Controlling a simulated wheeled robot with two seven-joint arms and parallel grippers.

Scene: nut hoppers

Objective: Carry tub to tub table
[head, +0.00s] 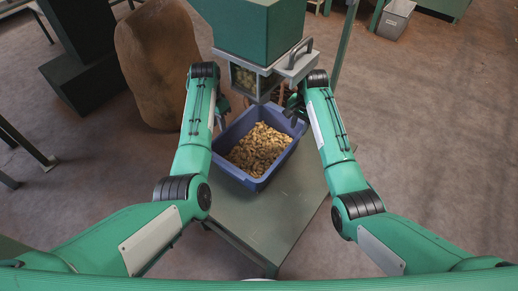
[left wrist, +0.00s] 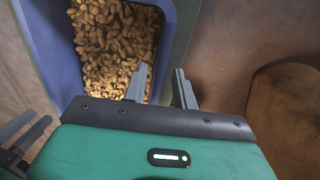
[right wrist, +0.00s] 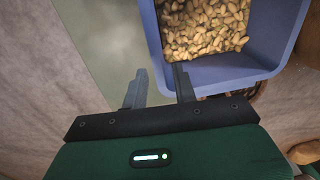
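The blue tub (head: 262,182), filled with brown nuts (head: 258,148), is on a green-grey table below the hopper. It looks upright. My left gripper (head: 222,118) is at the tub's left side. In the left wrist view its fingers (left wrist: 160,78) are apart, one over the nuts and one outside the wall. My right gripper (head: 293,106) is at the tub's far right side. In the right wrist view its fingers (right wrist: 160,72) are apart on either side of the tub wall (right wrist: 152,40), near a corner. Whether either one pinches the wall is unclear.
The green hopper (head: 258,28) with its metal outlet (head: 260,80) hangs close above the tub's far end. The table (head: 275,215) is bare in front of the tub. A brown sack (head: 158,65) stands at left, and a grey bin (head: 396,18) at far right. The right floor is clear.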

